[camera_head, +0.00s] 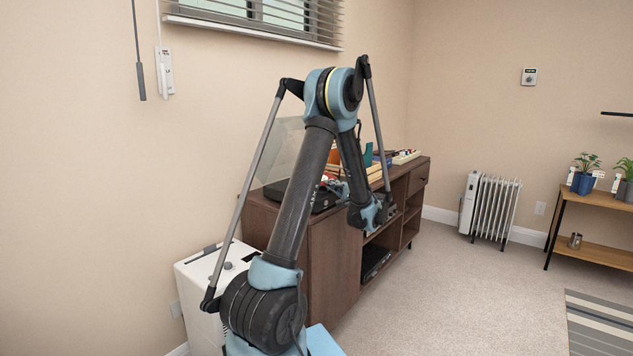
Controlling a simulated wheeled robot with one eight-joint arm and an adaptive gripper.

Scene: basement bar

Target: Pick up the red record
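A dark wooden cabinet (335,262) stands along the left wall. On its top is a record player (325,200) with its clear lid (283,148) raised, partly hidden by my arm. Behind it, a light wooden crate (375,174) holds thin upright items, including an orange-red one (335,156) and a teal one (367,156). I cannot tell whether the orange-red one is the red record; my arm partly covers it. My gripper (388,208) hangs in front of the cabinet's open shelves, apart from the crate in the picture. Its fingers are too small to judge.
A white appliance (198,290) stands left of the cabinet. A white radiator (493,208) is by the far wall. A wooden shelf table (592,197) with potted plants is at right. A striped rug (600,325) lies at lower right. The carpet between is clear.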

